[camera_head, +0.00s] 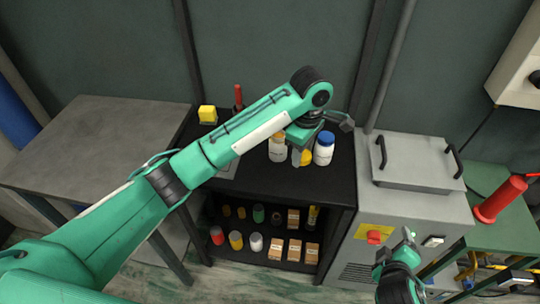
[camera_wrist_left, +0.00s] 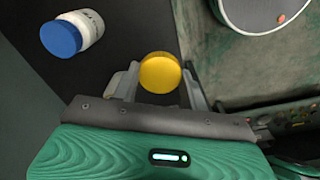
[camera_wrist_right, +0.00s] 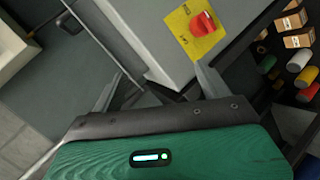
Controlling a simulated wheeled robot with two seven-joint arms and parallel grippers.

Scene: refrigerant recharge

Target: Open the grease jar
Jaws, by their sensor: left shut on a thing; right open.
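My left gripper (camera_head: 302,150) is over the black table, shut on a round yellow lid (camera_wrist_left: 160,72). The lid also shows in the head view (camera_head: 305,158), partly hidden by the gripper. I see no jar body under the lid, and cannot tell whether anything is below it. My right gripper (camera_head: 409,240) is open and empty before the grey machine.
Cans and boxes fill the shelf below. The grey machine (camera_head: 400,205) has a red knob (camera_wrist_right: 202,22) on a yellow plate. A grey table (camera_head: 95,140) is left.

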